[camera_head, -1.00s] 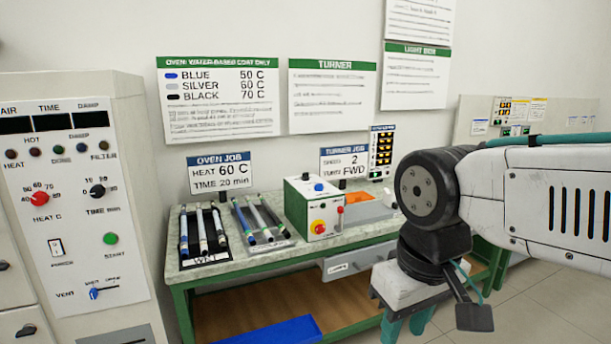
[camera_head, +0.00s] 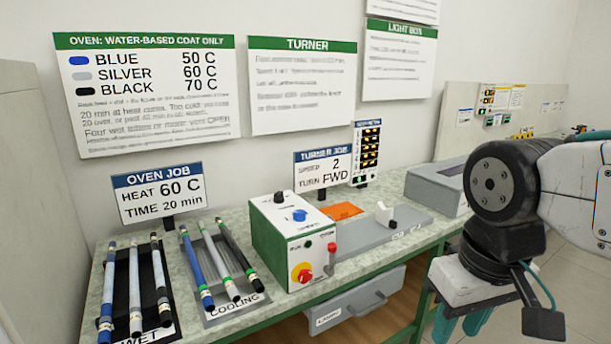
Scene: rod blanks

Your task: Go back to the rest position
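My gripper (camera_head: 462,316) hangs at the lower right in the head view, in the air in front of the bench's right part. It has a pale body and two teal fingers pointing down. The bottom edge of the picture cuts off the fingertips, so I cannot tell how far apart they are. I see nothing held in the visible part. My arm comes in from the right edge, bent down at a dark wrist joint.
The WET rack (camera_head: 166,333) and the COOLING rack (camera_head: 256,311) each hold three rods on the bench. A green and white turner box (camera_head: 303,262) stands right of them. A drawer (camera_head: 357,307) sits under the bench top.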

